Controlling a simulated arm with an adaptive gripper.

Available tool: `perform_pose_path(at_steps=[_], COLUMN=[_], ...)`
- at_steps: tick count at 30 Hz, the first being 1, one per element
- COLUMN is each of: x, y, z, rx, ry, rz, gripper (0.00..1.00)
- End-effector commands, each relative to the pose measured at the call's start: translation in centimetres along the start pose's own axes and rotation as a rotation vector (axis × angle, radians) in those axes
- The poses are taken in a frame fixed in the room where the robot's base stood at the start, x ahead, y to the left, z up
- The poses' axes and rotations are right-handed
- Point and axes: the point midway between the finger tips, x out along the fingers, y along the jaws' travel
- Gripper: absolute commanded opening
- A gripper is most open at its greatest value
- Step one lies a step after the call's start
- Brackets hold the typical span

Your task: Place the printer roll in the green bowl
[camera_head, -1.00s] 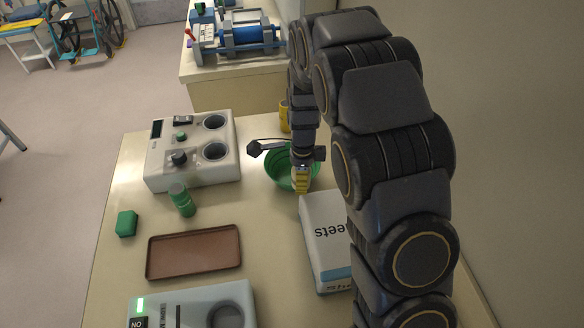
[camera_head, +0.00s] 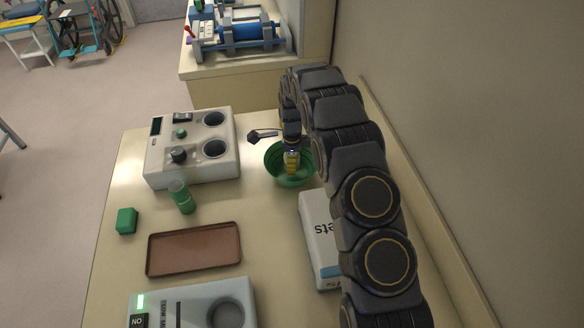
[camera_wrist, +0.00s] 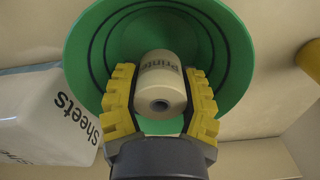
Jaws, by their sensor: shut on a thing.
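The printer roll (camera_wrist: 162,86) is a cream cylinder with dark lettering in the wrist view. My gripper (camera_wrist: 160,102) has yellow ridged fingers, shut on the roll from both sides. The green bowl (camera_wrist: 232,62) lies behind the roll in the wrist view, with dark rings on its inside. In the head view my gripper (camera_head: 291,163) is over the green bowl (camera_head: 272,177), within its outline. The roll is hard to make out there. I cannot tell whether the roll touches the bowl's bottom.
A white box of sheets (camera_head: 318,240) stands in front of the bowl, also in the wrist view (camera_wrist: 45,115). A grey device with two wells (camera_head: 190,150) is at left. A green jar (camera_head: 182,197), green block (camera_head: 127,221) and brown tray (camera_head: 194,250) sit on the table.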

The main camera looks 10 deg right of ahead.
Motion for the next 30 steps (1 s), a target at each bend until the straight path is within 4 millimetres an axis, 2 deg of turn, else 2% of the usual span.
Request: perform_pose_path(at_steps=[3,5,16,17,18,30], x=[2.1,2.6,3.0,3.0,3.0,2.6], y=[0.2,0.1,0.1,0.1,0.1,0.1], z=[-0.1,-0.1,0.0,0.0,0.0,0.0], rx=[0.001,0.002,0.001,0.001,0.001,0.001], ry=[0.001,0.000,0.000,0.000,0.000,0.000], rz=[0.005,0.002,0.001,0.000,0.000,0.000], gripper=[0.11,0.11,0.11,0.52,0.55,0.55])
